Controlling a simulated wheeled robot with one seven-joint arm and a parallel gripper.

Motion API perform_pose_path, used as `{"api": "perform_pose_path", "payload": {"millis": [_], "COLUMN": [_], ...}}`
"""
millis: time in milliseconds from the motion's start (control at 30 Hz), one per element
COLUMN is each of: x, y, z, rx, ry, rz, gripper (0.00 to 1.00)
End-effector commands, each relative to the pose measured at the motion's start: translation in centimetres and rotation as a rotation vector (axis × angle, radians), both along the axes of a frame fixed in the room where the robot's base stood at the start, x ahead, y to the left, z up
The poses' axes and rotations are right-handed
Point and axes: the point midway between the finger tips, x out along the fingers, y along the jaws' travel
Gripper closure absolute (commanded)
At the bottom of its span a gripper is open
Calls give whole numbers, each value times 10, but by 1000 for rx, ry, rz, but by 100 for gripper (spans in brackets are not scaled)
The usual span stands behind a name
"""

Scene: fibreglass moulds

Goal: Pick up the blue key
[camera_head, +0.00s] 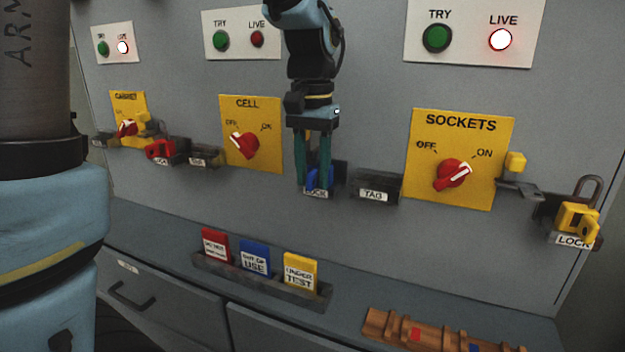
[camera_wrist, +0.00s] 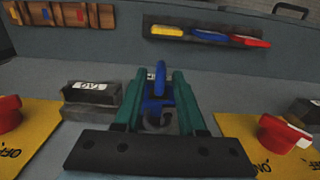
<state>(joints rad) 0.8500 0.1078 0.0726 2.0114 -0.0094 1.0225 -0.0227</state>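A small blue piece, perhaps the blue key (camera_head: 475,348), shows in the wooden rack at the bottom right of the head view; a blue piece (camera_wrist: 46,13) also shows in the rack at the top left of the wrist view. My gripper (camera_head: 312,183) is low at a dark holder labelled LOCK on the grey panel. A blue padlock (camera_wrist: 158,88) is between its two green fingers (camera_wrist: 160,78). The fingers stand apart on either side of the padlock; whether they press on it I cannot tell.
The wooden rack (camera_head: 375,322) lies on the ledge, with a red piece (camera_head: 415,334) in it. A card tray (camera_head: 215,270) holds red, blue and yellow tags. A TAG holder (camera_head: 376,186) is just right of my gripper. A yellow padlock (camera_head: 577,219) hangs at far right.

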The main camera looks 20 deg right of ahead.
Motion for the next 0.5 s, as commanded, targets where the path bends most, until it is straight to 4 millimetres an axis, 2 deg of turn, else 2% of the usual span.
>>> {"api": "perform_pose_path", "payload": {"millis": [33, 333, 500], "x": [0, 0, 0], "y": [0, 0, 0], "z": [0, 0, 0], "rx": [0, 0, 0], "ry": [0, 0, 0], "rz": [0, 0, 0], "gripper": [67, 100, 100]}}
